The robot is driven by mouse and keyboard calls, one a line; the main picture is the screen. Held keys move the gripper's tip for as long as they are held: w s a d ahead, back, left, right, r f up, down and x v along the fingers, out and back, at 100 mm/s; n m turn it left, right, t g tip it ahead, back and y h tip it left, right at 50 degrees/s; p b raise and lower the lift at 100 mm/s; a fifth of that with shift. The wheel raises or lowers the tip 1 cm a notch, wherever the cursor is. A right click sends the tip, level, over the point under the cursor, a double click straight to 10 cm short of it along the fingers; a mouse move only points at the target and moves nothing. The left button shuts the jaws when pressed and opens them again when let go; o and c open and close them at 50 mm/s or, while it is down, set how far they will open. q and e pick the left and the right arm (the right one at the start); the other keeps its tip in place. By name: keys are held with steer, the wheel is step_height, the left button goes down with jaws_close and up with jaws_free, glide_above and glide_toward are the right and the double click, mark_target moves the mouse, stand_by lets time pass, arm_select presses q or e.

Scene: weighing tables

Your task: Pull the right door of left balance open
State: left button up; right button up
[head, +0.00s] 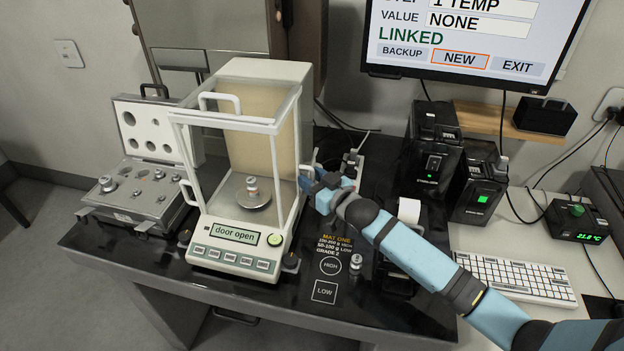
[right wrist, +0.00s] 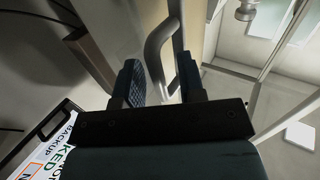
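The left balance (head: 262,95) is a white-framed glass case with a weight (head: 252,186) on its pan. Its display (head: 236,235) reads "door open". My right gripper (head: 308,180) is at the right side of the case, by the right door's handle. The fingers are apart, with a gap around the handle. How far the right door stands open is hard to tell. My left gripper is not in view.
An open weight case (head: 140,160) stands left of the balance. A small weight (head: 356,262) stands on the black mat beside the HIGH and LOW marks. Black devices (head: 432,150) and a keyboard (head: 515,278) are on the right.

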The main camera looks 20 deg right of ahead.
steer(key=v, duration=0.7)
steer(key=shift+s, duration=0.25)
